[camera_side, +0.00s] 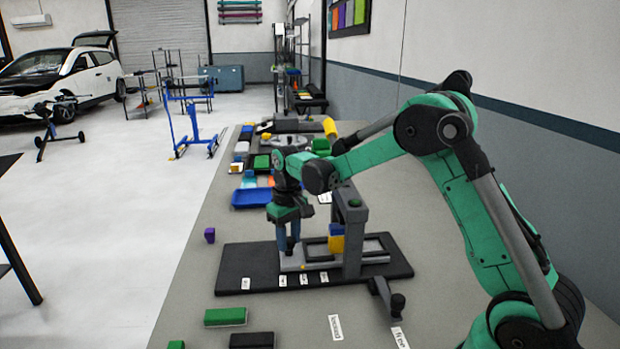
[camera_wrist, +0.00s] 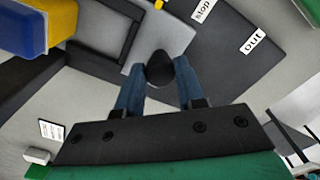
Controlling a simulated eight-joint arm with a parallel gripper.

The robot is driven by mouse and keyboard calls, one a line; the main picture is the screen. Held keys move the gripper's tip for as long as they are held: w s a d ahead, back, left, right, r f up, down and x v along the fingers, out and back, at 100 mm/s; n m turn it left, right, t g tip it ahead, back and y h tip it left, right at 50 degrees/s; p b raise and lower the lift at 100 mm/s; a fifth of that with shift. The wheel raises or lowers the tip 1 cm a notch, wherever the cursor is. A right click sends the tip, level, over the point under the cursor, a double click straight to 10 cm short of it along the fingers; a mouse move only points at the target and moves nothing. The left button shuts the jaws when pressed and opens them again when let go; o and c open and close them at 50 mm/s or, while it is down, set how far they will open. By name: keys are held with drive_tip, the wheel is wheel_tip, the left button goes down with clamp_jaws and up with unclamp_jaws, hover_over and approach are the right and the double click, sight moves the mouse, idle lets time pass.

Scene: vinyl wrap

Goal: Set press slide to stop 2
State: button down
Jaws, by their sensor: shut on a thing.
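The press stands on a black base (camera_side: 228,270), with a grey upright frame (camera_side: 353,240) and a blue-and-yellow block (camera_side: 336,240) under its head. The light grey press slide (camera_side: 291,262) lies on the base and carries a dark knob (camera_wrist: 160,68). My gripper (camera_side: 289,245) points down over the slide's left part, its blue fingers shut on the knob. A small yellow mark (camera_side: 303,267) sits at the slide's front edge. Several white labels line the base's front; the wrist view shows a "stop" label (camera_wrist: 203,9) and an "out" label (camera_wrist: 253,41). The stop numbers are unreadable.
A black lever-like part (camera_side: 388,297) lies in front of the base at right. A green block (camera_side: 225,317), a dark block (camera_side: 252,340) and a purple block (camera_side: 210,235) lie on the bench. A blue tray (camera_side: 250,198) and other items stand behind.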

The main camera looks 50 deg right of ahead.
drive_tip(key=c, duration=0.5)
unclamp_jaws()
drive_tip(key=shift+c, duration=0.2)
drive_tip(key=shift+r, duration=2.85)
drive_tip(key=shift+s+a+r, duration=0.15)
drive_tip(key=shift+r, duration=0.1)
drive_tip(key=s+a+r+n+t, duration=0.1)
drive_tip(key=s+a+r+t, duration=0.1)
drive_tip(key=s+a+t, duration=0.5)
drive_tip(key=s+a, duration=0.1)
drive_tip(key=s, duration=0.4)
drive_tip(key=shift+s+a+r, duration=0.35)
drive_tip(key=shift+s+a, duration=0.05)
